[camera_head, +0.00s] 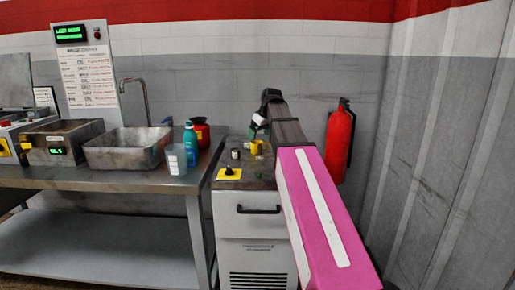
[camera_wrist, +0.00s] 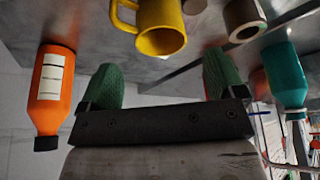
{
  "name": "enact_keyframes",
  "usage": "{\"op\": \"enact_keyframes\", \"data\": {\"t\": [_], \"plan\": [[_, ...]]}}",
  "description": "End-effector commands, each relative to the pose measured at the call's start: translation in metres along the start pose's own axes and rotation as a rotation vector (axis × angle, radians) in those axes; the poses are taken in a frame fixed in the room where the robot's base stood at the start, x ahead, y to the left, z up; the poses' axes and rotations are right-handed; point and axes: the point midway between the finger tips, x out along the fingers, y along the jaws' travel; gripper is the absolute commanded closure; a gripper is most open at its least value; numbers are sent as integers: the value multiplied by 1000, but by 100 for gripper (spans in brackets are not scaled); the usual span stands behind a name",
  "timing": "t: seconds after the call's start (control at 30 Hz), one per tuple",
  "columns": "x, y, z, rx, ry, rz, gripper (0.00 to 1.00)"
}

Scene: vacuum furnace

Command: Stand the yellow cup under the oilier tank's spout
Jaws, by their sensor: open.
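The yellow cup (camera_head: 257,147) stands on the dark top of a white cabinet, close to my gripper (camera_head: 257,127). In the wrist view, which looks upside down, the cup (camera_wrist: 161,30) shows at the top with its handle to the left. My gripper (camera_wrist: 163,82) is open, with its green fingers apart and nothing between them. The cup lies beyond the fingertips, roughly in line with the gap. A metal box with a green display (camera_head: 56,149) sits on the bench at left; I cannot tell whether it is the oilier tank. No spout is clearly identifiable.
The white cabinet (camera_head: 245,222) has a yellow-plated knob (camera_head: 229,173) at its front. An orange bottle (camera_wrist: 50,88) and a teal bottle (camera_wrist: 286,76) flank the fingers in the wrist view. A metal basin (camera_head: 125,150) is on the bench. A red extinguisher (camera_head: 337,143) hangs at right.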

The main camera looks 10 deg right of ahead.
Motion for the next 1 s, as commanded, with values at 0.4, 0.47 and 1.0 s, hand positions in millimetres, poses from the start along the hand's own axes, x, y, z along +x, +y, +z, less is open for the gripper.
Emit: {"op": "enact_keyframes", "data": {"t": [0.4,0.47,1.0], "plan": [[35,-1,2,0,0,1,11],[44,-1,3,0,-1,0,11],[72,-2,4,0,1,1,34]]}}
